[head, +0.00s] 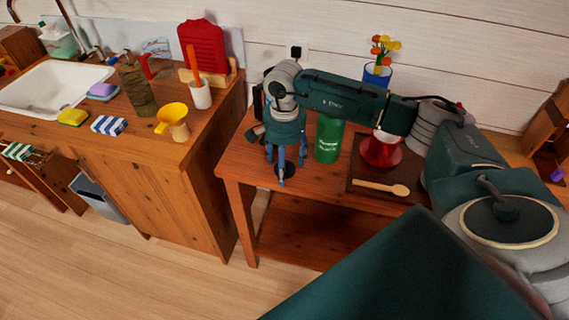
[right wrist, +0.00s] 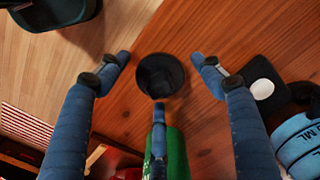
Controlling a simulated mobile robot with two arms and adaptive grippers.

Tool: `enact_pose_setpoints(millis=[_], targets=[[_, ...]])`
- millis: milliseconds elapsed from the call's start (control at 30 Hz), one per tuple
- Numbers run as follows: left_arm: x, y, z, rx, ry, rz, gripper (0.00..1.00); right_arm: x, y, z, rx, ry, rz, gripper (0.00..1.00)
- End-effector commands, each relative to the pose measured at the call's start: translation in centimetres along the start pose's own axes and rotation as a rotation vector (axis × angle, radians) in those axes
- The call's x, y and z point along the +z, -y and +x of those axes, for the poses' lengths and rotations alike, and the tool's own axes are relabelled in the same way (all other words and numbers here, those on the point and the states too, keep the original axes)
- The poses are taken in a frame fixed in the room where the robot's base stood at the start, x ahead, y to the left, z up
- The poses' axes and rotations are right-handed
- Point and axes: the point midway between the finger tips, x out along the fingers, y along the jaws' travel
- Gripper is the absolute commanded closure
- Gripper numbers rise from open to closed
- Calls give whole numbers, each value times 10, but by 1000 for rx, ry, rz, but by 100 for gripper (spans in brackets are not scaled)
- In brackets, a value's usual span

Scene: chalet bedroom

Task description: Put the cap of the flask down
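The black round cap (head: 291,170) lies on the small wooden table (head: 240,172) near its front left. In the right wrist view the cap (right wrist: 160,76) shows as a dark disc on the wood. My right gripper (head: 284,164) points down over it. Its three blue fingers are spread around the cap, with gaps between the fingertips (right wrist: 160,78) and the cap, so it is open and empty. The green flask (head: 328,140) stands upright just right of the gripper, its top hidden by my arm. It also shows in the right wrist view (right wrist: 178,158). My left gripper is out of view.
A dark tray (head: 362,168) with a red dripper (head: 380,152) and a wooden spoon (head: 382,187) lies right of the flask. A blue vase of flowers (head: 377,73) stands behind. A blue printed vessel (right wrist: 300,142) is close to the right finger. A counter with a sink stands left.

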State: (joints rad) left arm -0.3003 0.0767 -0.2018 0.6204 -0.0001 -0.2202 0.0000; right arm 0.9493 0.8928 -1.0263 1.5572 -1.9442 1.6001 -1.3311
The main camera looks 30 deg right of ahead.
Motion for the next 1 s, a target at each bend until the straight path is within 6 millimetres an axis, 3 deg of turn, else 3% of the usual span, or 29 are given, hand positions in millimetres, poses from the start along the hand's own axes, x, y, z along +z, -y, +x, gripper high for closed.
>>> enact_pose_setpoints(millis=[300,700,1000], targets=[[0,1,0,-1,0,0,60,0,1,-11,-2,0,0,34],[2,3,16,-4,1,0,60,0,1,-93,-5,-1,0,34],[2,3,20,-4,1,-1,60,0,0,-123,-1,0,1,34]])
